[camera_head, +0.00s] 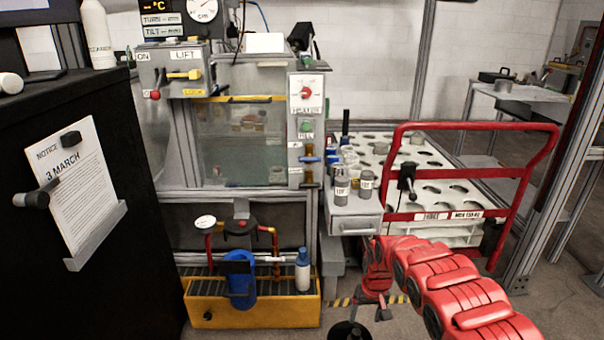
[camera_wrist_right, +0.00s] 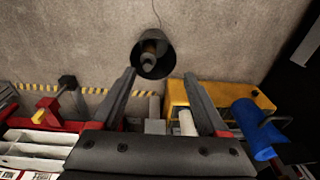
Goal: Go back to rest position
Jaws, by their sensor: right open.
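My right arm, red, comes in from the lower right of the head view. Its gripper (camera_head: 361,308) points down over the floor, in front of the red-framed cart. In the right wrist view the two fingers of the right gripper (camera_wrist_right: 162,98) stand wide apart with nothing held between them. A black round bin (camera_wrist_right: 152,58) lies beyond the fingertips on the floor, with something brownish inside. The bin also shows at the bottom of the head view (camera_head: 348,331). My left gripper is not in view.
A yellow tray (camera_head: 270,313) with a blue holder (camera_head: 241,282) and a white bottle (camera_head: 303,270) stands left of the gripper. The cart's red frame (camera_head: 470,127) rises behind the arm. A black cabinet (camera_head: 80,260) fills the left. Grey floor (camera_head: 570,305) shows at right.

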